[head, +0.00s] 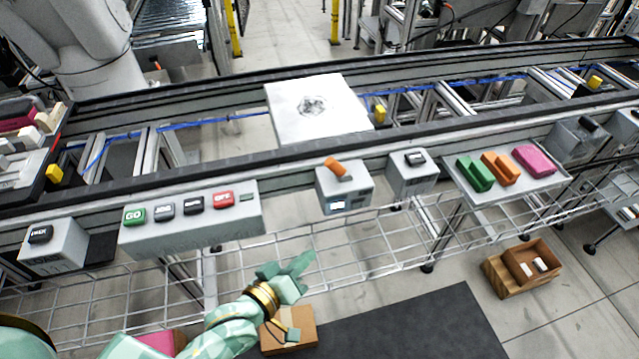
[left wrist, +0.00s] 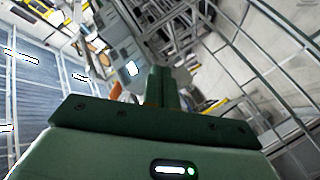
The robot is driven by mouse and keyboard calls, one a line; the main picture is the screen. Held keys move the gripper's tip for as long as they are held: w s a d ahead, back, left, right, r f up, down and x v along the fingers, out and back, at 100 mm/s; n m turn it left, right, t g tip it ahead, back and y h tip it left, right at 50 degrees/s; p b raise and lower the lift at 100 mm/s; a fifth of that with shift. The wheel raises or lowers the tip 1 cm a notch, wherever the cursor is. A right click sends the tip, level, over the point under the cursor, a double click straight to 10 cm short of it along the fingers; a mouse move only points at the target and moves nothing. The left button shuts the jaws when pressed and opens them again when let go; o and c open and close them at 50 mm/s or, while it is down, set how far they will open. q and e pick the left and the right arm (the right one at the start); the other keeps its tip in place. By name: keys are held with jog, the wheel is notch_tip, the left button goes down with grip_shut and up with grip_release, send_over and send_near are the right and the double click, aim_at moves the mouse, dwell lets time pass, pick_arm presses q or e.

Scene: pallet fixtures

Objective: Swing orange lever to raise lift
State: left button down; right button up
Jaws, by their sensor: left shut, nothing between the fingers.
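The orange lever (head: 335,166) sits on top of a small grey box (head: 345,188) on the front rail of the conveyor, tilted up to the left. My left gripper (head: 304,264) is shut and empty, below and to the left of the lever box, over the wire shelf and apart from the lever. In the left wrist view the shut fingers (left wrist: 165,88) point up at the grey box (left wrist: 128,66), and a bit of orange (left wrist: 117,90) shows beside them. A white plate (head: 318,106) lies across the conveyor rails behind the lever. My right gripper is not in view.
A button panel (head: 190,222) with several buttons stands left of the lever box. Another grey box with a dark switch (head: 413,172) is close on its right, then a tray (head: 505,189) with green, orange and pink blocks. The wire shelf (head: 370,235) runs below.

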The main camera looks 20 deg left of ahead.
pick_arm(q)
jog(key=a+r+n+t+y, duration=0.1)
jog(key=n+t, duration=0.1)
jog(key=n, duration=0.3)
jog(key=w+a+r+n+t, duration=0.1)
jog(key=a+n+t, duration=0.1)
jog(key=n, duration=0.4)
jog(key=a+r+n+t+y, duration=0.1)
jog(key=n+t, duration=0.3)
jog(key=n, duration=0.1)
jog(key=shift+w+a+r+n+y, duration=0.2)
jog(key=shift+w+n+y, duration=0.1)
jog(key=shift+n, duration=0.1)
send_near(335, 167)
jog(key=w+a+f, duration=0.1)
jog(key=w+a, duration=0.3)
jog(key=w, duration=0.1)
jog(key=shift+w+d+r, duration=0.4)
jog(key=shift+d+r, duration=0.1)
jog(key=shift+d, duration=0.15)
jog(key=shift+w+d+r, duration=0.4)
jog(key=shift+d+r, duration=0.05)
jog(key=shift+d, duration=0.15)
